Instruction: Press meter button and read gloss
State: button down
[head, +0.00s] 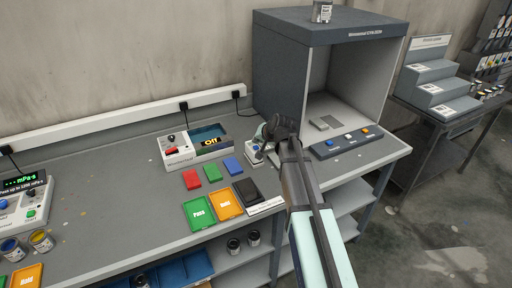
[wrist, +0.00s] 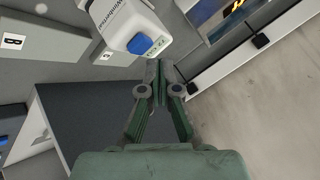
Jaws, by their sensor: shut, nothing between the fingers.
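A small white meter (head: 254,153) stands on the bench just left of my gripper in the head view. In the wrist view the white meter (wrist: 122,22) has a blue button (wrist: 139,44) on its end and dark lettering along its body. My gripper (head: 270,130) is shut and empty, partly hiding the meter in the head view. In the wrist view my gripper's closed fingertips (wrist: 158,68) lie right of and below the blue button, and appear apart from it.
A dark grey viewing booth (head: 280,65) stands behind right, with a button strip (head: 347,142) in front.

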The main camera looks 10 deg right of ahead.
aim_at(257, 147)
jog(key=shift+r+p, duration=1.25)
jog(key=shift+r, duration=1.25)
